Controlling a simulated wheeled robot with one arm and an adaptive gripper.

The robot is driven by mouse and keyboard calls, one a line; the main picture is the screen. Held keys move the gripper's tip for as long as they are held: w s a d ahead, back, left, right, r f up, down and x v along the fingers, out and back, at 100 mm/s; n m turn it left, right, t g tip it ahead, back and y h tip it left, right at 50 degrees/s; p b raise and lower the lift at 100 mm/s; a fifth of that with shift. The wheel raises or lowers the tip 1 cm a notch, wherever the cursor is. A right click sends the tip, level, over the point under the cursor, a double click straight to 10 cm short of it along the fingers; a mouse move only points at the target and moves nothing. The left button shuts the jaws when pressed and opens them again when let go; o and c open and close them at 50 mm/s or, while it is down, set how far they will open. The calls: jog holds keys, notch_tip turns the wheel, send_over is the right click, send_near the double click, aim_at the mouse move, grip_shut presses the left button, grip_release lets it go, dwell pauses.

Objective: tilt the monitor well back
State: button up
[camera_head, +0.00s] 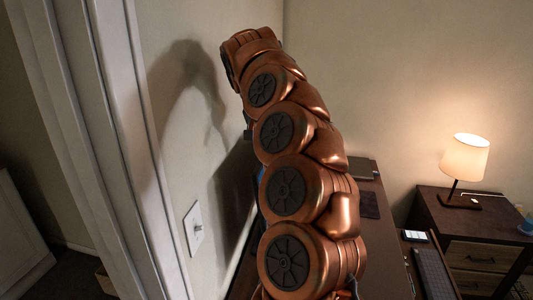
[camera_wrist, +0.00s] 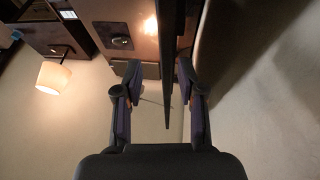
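The monitor (camera_wrist: 172,70) shows in the wrist view as a thin dark slab seen almost edge-on, reaching down between my fingers. My gripper (camera_wrist: 159,68) is open, with one finger on each side of the slab. The right finger is close to it, and a wider gap shows on the left side. I cannot tell whether the right finger touches it. In the head view my copper arm covers the monitor and the gripper, so the monitor's tilt cannot be read there.
The brown desk (camera_head: 385,245) runs close along the left wall, which has a switch plate (camera_head: 194,228). A keyboard (camera_head: 435,272) and a phone (camera_head: 415,236) lie at the right. A lit lamp (camera_head: 465,158) stands on a drawer cabinet (camera_head: 485,225); the lamp also shows in the wrist view (camera_wrist: 53,78).

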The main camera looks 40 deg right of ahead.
jog(key=shift+w+a+f, duration=0.1)
jog(key=shift+w+f, duration=0.1)
jog(key=shift+f, duration=0.2)
jog(key=shift+p+x, duration=1.2)
jog(key=shift+x, duration=1.8)
jog(key=shift+w+a, duration=0.1)
grip_shut()
